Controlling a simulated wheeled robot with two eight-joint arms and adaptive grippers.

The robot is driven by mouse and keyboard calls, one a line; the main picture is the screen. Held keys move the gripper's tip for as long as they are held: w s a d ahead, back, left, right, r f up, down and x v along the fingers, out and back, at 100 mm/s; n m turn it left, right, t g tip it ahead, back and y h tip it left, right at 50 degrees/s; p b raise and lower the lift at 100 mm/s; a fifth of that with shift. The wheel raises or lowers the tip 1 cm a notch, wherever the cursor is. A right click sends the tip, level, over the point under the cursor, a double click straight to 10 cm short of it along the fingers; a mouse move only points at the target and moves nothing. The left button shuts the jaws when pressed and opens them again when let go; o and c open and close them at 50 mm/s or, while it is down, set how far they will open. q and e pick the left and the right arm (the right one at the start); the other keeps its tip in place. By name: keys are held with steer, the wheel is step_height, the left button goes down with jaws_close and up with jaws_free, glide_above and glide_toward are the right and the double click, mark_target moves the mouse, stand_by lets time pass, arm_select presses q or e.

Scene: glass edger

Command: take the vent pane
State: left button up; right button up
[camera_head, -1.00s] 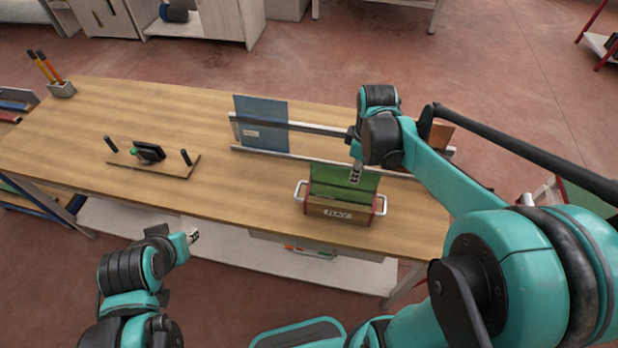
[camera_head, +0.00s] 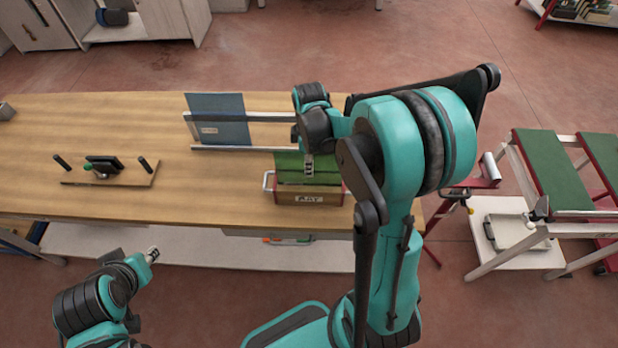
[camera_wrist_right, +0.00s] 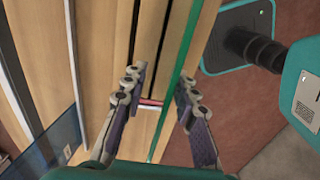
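A green pane (camera_head: 290,166) stands upright in a small wooden box (camera_head: 290,198) with a lettered label and side handles. A blue pane (camera_head: 217,118) with a small white label stands in a metal rail rack. I cannot tell from the pictures which is the vent pane. My right gripper (camera_head: 309,166) is above the box at the green pane. In the right wrist view my right gripper (camera_wrist_right: 157,98) is open, and the edge of the green pane (camera_wrist_right: 174,80) runs between its fingers, without visible grip. My left gripper (camera_head: 152,255) hangs in front of the table, its fingers too small to judge.
The wooden table (camera_head: 110,135) has clear room at left, around a small board (camera_head: 115,178) with two pegs and a dark device. The metal rails (camera_head: 245,149) lie behind the box. A green-topped stand (camera_head: 550,170) and a white tray (camera_head: 513,232) are at right.

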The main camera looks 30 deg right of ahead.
jaws_close()
steer(key=shift+r, duration=0.1)
